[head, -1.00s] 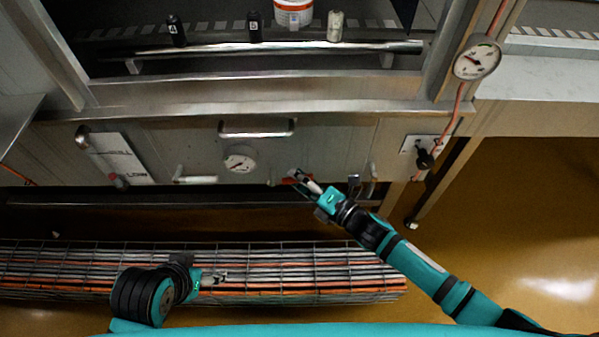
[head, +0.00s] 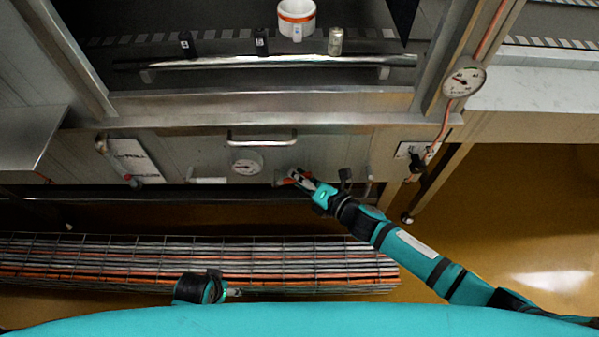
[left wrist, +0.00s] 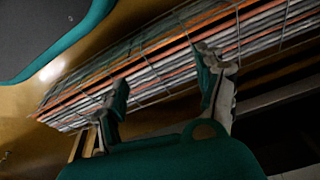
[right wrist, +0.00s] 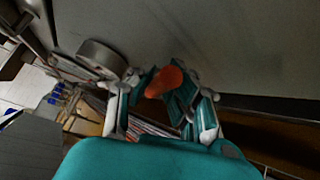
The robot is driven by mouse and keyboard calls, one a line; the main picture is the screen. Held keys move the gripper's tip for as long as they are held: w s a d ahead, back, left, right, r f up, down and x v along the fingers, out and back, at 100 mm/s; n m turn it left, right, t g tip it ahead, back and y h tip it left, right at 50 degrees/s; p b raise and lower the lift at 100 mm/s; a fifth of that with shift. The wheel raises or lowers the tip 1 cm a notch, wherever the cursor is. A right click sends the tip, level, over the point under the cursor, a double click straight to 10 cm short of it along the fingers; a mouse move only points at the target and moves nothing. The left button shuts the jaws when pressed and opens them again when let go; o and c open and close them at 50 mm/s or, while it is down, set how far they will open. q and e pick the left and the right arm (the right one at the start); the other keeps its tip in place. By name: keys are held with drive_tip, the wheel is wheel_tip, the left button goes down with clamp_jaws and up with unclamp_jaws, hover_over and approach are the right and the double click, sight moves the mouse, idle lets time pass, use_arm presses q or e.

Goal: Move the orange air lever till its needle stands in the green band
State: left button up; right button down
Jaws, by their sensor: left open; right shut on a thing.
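The orange air lever (right wrist: 164,82) shows its rounded orange end between my right gripper's fingers in the right wrist view. In the head view, a little of the lever (head: 281,182) shows at the lower front panel. My right gripper (head: 296,177) is shut on it. My left gripper (left wrist: 163,75) is open and empty, away from the panel, near the bar bundle.
A second gauge (head: 464,82) hangs on the right post beside an orange pipe. A handle bar (head: 262,141) sits above the panel gauge. A wire-wrapped bundle of bars (head: 130,265) lies low in front. A white cup with an orange band (head: 296,18) stands behind the rail.

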use_arm(q)
drive_tip(key=shift+s+f, duration=0.3)
drive_tip(key=shift+f, duration=0.4)
drive_tip(key=shift+s+f, duration=0.25)
drive_tip(key=shift+f, duration=0.45)
use_arm(e)
drive_tip(key=shift+w+a+r, duration=0.1)
drive_tip(key=shift+a+r, duration=0.2)
drive_tip(key=shift+r, duration=0.3)
drive_tip(key=c, duration=1.5)
unclamp_jaws()
use_arm(q)
drive_tip(key=shift+a, duration=0.1)
use_arm(e)
drive_tip(key=shift+f, duration=0.2)
drive_tip(key=shift+d+f, duration=0.1)
drive_tip(key=shift+d, duration=0.05)
drive_tip(key=v, duration=1.2)
use_arm(q)
drive_tip(key=shift+c, duration=0.2)
